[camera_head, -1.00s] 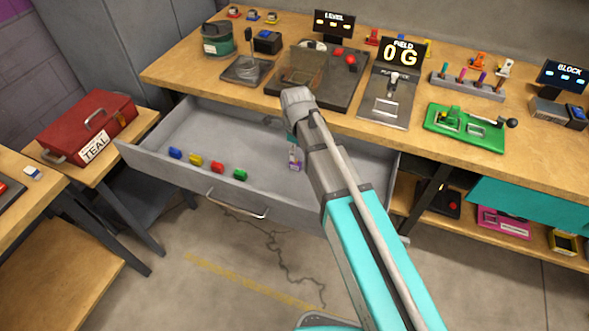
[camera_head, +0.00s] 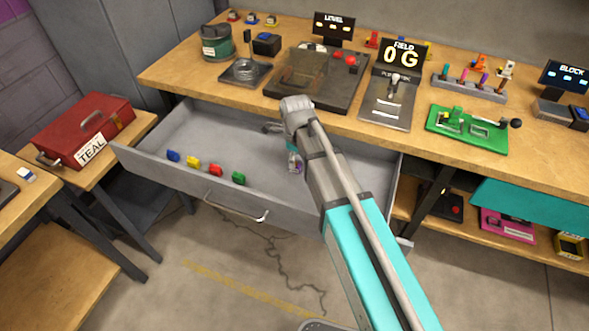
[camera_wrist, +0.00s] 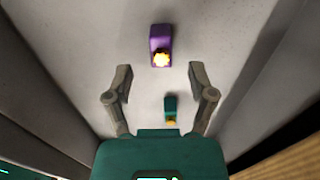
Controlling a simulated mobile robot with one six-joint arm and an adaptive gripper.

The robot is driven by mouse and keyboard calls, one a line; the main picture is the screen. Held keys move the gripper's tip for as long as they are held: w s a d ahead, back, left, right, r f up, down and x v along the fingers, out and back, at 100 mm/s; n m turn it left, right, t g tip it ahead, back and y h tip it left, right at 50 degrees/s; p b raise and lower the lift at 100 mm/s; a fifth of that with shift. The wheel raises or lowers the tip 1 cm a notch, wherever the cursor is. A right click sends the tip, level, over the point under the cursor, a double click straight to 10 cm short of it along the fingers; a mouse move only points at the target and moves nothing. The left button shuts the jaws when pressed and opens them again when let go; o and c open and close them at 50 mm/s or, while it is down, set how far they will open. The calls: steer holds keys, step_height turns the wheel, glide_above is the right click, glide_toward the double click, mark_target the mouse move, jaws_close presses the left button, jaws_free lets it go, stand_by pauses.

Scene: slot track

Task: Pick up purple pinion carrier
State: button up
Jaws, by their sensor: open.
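The purple pinion carrier (camera_wrist: 160,40) lies in the open drawer, with a yellow pinion at its near end. In the wrist view it is at the upper middle, just beyond my fingertips and roughly centred between them. My gripper (camera_wrist: 161,76) is open and empty, pointing into the drawer. A teal carrier (camera_wrist: 171,104) with a yellow part lies nearer, between my fingers in the picture.
The grey drawer (camera_head: 140,157) stands open under the workbench. Blue (camera_head: 173,156), yellow (camera_head: 193,162), red (camera_head: 215,170) and green (camera_head: 238,178) pieces lie along its front left. Drawer walls flank my gripper. A red toolbox (camera_head: 88,130) sits on the left table.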

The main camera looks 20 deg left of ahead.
steer(key=shift+a+f+b, duration=0.1)
steer(key=shift+f+b, duration=1.95)
steer(key=shift+f, duration=0.2)
jaws_close()
steer(key=shift+r, duration=0.25)
step_height(320, 180, up, 2)
steer(key=p, duration=0.2)
steer(key=shift+r+p, duration=0.1)
steer(key=shift+p, duration=0.25)
steer(key=s+d+r+p, duration=0.6)
steer(key=s+r+p, duration=0.4)
steer(key=s, duration=0.2)
steer(key=shift+d+r, duration=0.2)
steer(key=shift+d, duration=0.2)
steer(key=shift+s, duration=0.1)
